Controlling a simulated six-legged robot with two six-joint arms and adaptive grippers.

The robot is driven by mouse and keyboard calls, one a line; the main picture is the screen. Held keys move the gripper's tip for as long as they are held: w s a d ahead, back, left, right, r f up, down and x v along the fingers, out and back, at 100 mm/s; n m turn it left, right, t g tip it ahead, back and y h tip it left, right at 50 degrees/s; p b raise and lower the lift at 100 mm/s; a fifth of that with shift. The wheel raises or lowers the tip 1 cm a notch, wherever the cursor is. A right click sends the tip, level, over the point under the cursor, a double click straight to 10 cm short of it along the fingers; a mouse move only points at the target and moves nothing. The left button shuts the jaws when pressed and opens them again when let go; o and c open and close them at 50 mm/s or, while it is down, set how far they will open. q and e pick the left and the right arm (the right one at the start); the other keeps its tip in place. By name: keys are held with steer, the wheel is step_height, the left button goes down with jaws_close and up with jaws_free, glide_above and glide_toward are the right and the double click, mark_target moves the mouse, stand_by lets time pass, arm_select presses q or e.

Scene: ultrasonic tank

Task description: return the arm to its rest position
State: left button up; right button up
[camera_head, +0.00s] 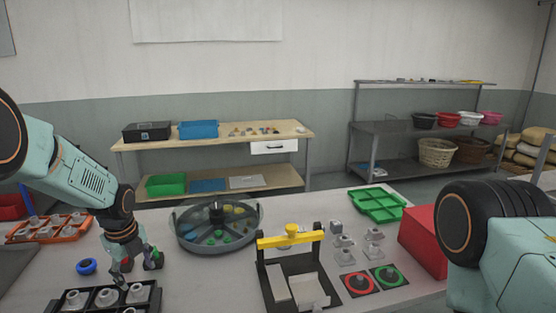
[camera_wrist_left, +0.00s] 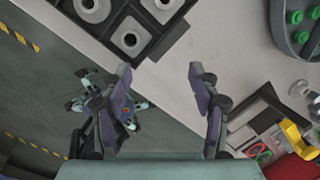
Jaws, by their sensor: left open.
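My left gripper (camera_head: 132,277) points down above the table, just behind the black tray (camera_head: 154,299) at the front left. In the left wrist view its two fingers (camera_wrist_left: 161,74) stand wide apart with nothing between them. The black tray (camera_wrist_left: 152,50) with grey round parts lies beyond the fingertips there. A small dark and green thing shows beside the fingers in the head view, and I cannot tell if it is part of the gripper. My right arm (camera_head: 508,262) shows at the right edge; its gripper is out of view.
A round grey tank (camera_head: 255,232) with divided compartments stands right of the left gripper. A black frame with a yellow bar (camera_head: 290,241), red button (camera_head: 357,283), green button (camera_head: 389,275), green tray (camera_head: 377,205) and red box (camera_head: 423,240) lie further right. An orange tray (camera_head: 48,238) and blue ring (camera_head: 86,266) are left.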

arm_select(q)
steer(key=s+d+f+n, duration=0.1)
steer(key=s+f, duration=0.2)
steer(key=s+d+f+n, duration=0.2)
steer(key=s+f, duration=0.1)
steer(key=s+d+f+n, duration=0.2)
steer(key=s+f, duration=0.1)
steer(key=shift+s+d+f+h, duration=0.15)
steer(key=shift+d+f+h, duration=0.1)
steer(key=shift+f+h, duration=0.15)
steer(key=s+d+f+n+g, duration=0.1)
steer(key=s+d+f+n, duration=0.3)
steer(key=s+f+n, duration=0.45)
steer(key=s+d+n+g, duration=0.15)
steer(key=s+n, duration=0.95)
steer(key=s, duration=1.4)
step_height(320, 180, down, 20)
steer(key=b, duration=2)
steer(key=shift+d+b, duration=0.15)
steer(key=shift+b, duration=0.25)
arm_select(e)
step_height(320, 180, down, 21)
steer(key=shift+r, duration=0.15)
arm_select(q)
steer(key=shift+r+t, duration=0.15)
steer(key=shift+t, duration=0.1)
arm_select(e)
steer(key=shift+s+r, duration=0.1)
